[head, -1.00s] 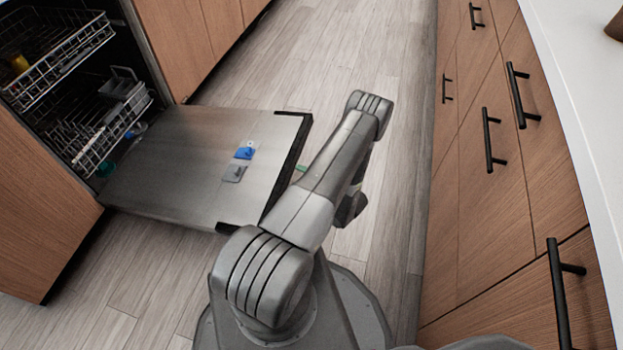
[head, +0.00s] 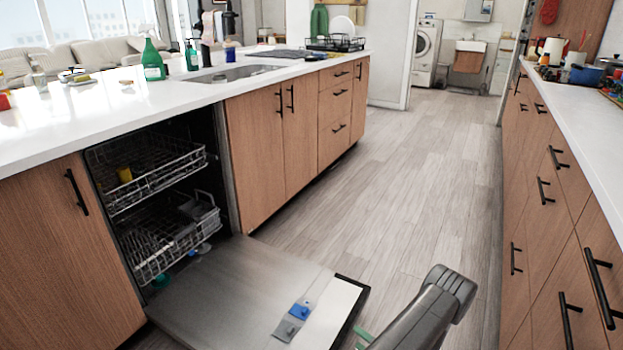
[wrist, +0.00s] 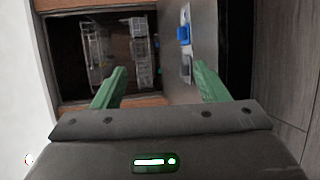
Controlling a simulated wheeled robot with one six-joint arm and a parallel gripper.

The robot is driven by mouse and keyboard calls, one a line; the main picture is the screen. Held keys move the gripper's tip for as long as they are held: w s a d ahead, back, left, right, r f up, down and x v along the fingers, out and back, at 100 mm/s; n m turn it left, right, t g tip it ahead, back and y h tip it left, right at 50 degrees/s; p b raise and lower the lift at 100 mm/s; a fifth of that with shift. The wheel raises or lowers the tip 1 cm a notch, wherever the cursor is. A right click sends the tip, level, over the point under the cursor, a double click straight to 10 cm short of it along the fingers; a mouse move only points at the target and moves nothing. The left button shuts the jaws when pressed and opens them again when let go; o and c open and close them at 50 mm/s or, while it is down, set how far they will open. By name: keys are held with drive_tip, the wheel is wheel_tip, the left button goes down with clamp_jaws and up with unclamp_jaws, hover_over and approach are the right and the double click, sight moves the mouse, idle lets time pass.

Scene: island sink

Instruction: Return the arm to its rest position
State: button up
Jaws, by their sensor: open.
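My arm (head: 437,308) shows at the bottom of the head view, rising from the lower edge to the right of the open dishwasher door (head: 246,290). In the wrist view my gripper (wrist: 158,86) is open, its two green fingers wide apart with nothing between them held. The dishwasher door (wrist: 200,80) and the dishwasher racks lie beyond the fingers there. In the head view most of the gripper is hidden behind the arm or below the frame; only a bit of green shows by the door's corner.
A blue piece and a grey piece sit on the open door. Island counter (head: 110,105) is left, drawers (head: 545,215) are right. The wooden floor (head: 400,165) between them is clear.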

drive_tip(key=b+x, duration=0.2)
drive_tip(key=x, duration=1.1)
drive_tip(key=shift+w+a+f+b, duration=0.15)
drive_tip(key=shift+w+f+b, duration=0.1)
drive_tip(key=shift+b, duration=0.15)
drive_tip(key=shift+s+r, duration=0.1)
drive_tip(key=p+v, duration=0.3)
drive_tip(key=v, duration=1)
drive_tip(key=b+x, duration=0.3)
drive_tip(key=x, duration=1)
drive_tip(key=shift+a, duration=0.1)
drive_tip(key=b, duration=0.4)
hover_over(335, 336)
wheel_tip(335, 336, down, 5)
drive_tip(key=shift+p, duration=0.3)
drive_tip(key=shift+r, duration=0.1)
